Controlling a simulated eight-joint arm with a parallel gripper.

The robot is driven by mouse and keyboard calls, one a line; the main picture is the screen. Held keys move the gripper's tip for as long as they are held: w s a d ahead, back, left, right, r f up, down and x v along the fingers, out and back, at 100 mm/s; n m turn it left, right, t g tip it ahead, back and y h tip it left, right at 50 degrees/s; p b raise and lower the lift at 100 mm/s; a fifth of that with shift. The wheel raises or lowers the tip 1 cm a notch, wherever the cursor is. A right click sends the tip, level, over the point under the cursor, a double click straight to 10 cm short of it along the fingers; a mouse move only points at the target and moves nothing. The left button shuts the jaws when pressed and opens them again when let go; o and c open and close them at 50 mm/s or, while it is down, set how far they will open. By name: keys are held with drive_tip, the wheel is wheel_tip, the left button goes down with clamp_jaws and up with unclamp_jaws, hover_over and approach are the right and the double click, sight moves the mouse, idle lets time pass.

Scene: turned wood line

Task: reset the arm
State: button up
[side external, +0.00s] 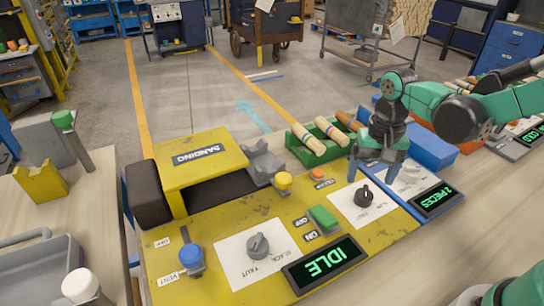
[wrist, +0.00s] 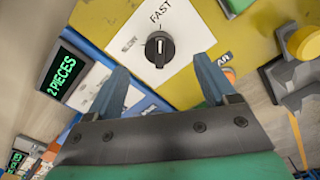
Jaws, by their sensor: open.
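My gripper (side external: 377,172) hangs fingers-down over the right part of the yellow sanding panel (side external: 225,283), near its border with a blue panel. Its two blue-grey fingers are spread apart with nothing between them. In the wrist view my gripper (wrist: 162,68) is open, and a black speed knob (wrist: 158,49) on a white plate lies just beyond the fingertips. The same knob (side external: 364,196) shows below the gripper in the side view. The fingers look apart from the knob, though the exact height is unclear.
The panel carries an "IDLE" display (side external: 325,263), a grey knob (side external: 258,245), a green switch (side external: 323,219), a blue lever knob (side external: 190,256) and a yellow knob (side external: 283,181). A "2 PIECES" display (side external: 437,199) sits right. Behind, turned wood pieces (side external: 308,139) lie in a green tray (side external: 297,155).

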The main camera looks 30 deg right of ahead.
drive_tip(key=shift+r, duration=0.4)
drive_tip(key=shift+s+r+n+t, duration=0.15)
drive_tip(key=shift+r+n+t, duration=0.15)
drive_tip(key=shift+r, duration=0.2)
wheel_tip(320, 180, up, 6)
drive_tip(key=s+a+n+t, duration=0.1)
drive_tip(key=s+n+t, duration=0.1)
drive_tip(key=n+t, duration=0.4)
drive_tip(key=shift+s+f+t, duration=0.2)
drive_tip(key=shift+s+t, duration=0.1)
drive_tip(key=shift+s, duration=0.05)
